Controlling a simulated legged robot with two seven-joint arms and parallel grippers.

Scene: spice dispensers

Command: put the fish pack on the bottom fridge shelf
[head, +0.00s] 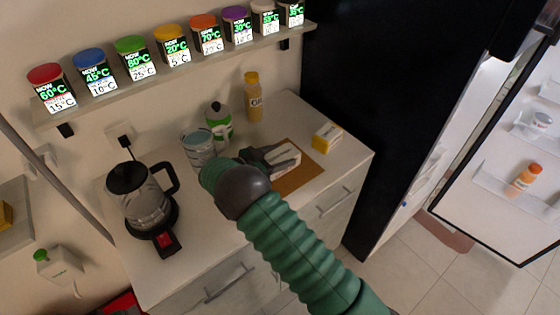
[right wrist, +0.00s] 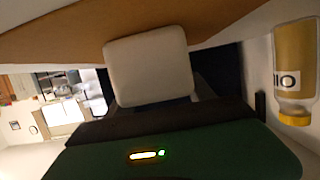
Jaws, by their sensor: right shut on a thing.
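A white pack (head: 286,157), which I take for the fish pack, is between the fingers of my right gripper (head: 268,158), over a brown board on the counter. In the right wrist view the pack (right wrist: 148,66) is a pale rounded block in front of the gripper (right wrist: 155,105). The gripper is shut on it. I cannot tell whether the pack still touches the board. The fridge (head: 375,95) stands at the right with its black side facing me and its door open. Its bottom shelf is not clearly visible. My left gripper is not in view.
The brown board (head: 297,178) lies on the counter. Spice dispensers line the wall shelf (head: 180,78). The open fridge door (head: 500,150) holds a few items.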

